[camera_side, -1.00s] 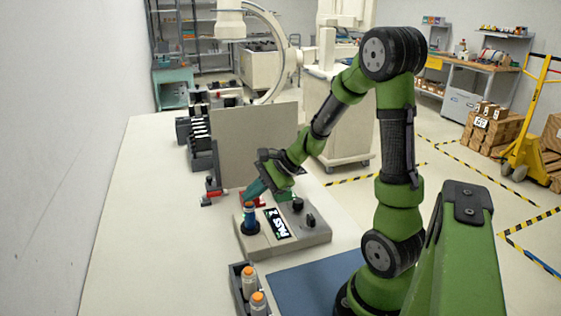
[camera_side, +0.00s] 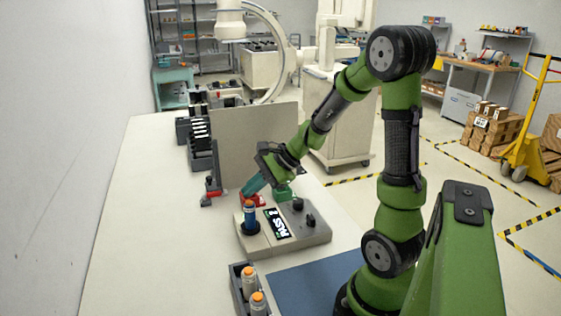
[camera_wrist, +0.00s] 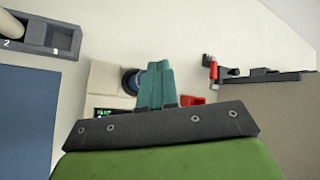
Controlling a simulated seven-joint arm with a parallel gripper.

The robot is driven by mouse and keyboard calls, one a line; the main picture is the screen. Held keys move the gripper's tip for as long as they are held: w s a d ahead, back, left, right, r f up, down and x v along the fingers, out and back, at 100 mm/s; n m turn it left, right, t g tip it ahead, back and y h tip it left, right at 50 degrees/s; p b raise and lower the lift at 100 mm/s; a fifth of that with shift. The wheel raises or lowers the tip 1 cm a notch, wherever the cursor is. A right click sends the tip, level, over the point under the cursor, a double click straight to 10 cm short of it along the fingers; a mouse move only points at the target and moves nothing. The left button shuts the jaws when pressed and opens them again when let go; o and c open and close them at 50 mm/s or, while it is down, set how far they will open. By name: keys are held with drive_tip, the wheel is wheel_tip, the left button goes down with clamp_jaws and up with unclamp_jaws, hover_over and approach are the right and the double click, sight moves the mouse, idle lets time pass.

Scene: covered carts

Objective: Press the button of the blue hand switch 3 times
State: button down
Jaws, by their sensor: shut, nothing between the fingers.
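The blue hand switch (camera_side: 249,217) stands upright in a dark round holder on the beige console (camera_side: 262,244). Its top end is orange. In the wrist view the switch (camera_wrist: 131,80) is a dark blue round shape just left of my fingers. My gripper (camera_side: 247,193) is shut and empty, with its teal fingers slanting down close to the top of the switch in the side view. The fingers (camera_wrist: 155,68) also show in the wrist view and hide part of the console. I cannot tell whether the fingertips touch the switch button.
The console has a lit display (camera_side: 277,223) and dark knobs (camera_side: 297,204). A grey tray (camera_side: 237,286) holds orange-topped items in front. A blue mat (camera_side: 305,285) lies beside it. A beige panel (camera_side: 255,145) stands behind. Red and green objects lie behind the console.

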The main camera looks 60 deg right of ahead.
drive_tip(key=shift+r, duration=2.5)
idle(0.6)
wheel_tip(320, 180, up, 4)
drive_tip(key=shift+f, duration=0.1)
drive_tip(key=shift+f, duration=0.1)
drive_tip(key=shift+f, duration=4.35)
drive_tip(key=shift+f, duration=0.4)
